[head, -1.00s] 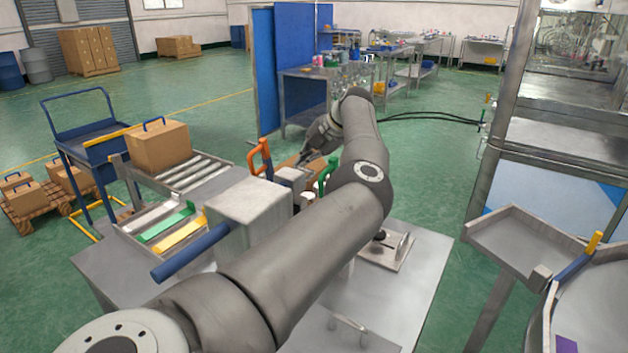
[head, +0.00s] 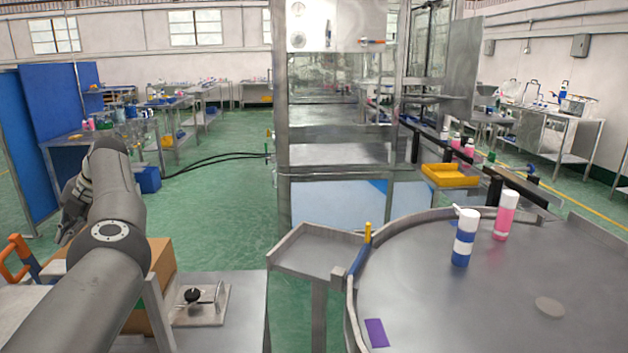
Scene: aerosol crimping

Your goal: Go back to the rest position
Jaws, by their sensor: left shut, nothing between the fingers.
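My left gripper (head: 70,215) is at the left of the head view, at the far end of my grey arm, which reaches in from the lower left. It is shut, and nothing shows between its fingers. It hangs above and behind the left worktable, beside a cardboard box (head: 160,275) that my arm partly hides. My right gripper is out of the picture.
A round metal table (head: 460,310) at the right carries a blue-and-white can (head: 464,238) and a pink can (head: 505,215). A metal tray (head: 315,252) stands left of it. A steel-framed machine (head: 335,150) stands behind.

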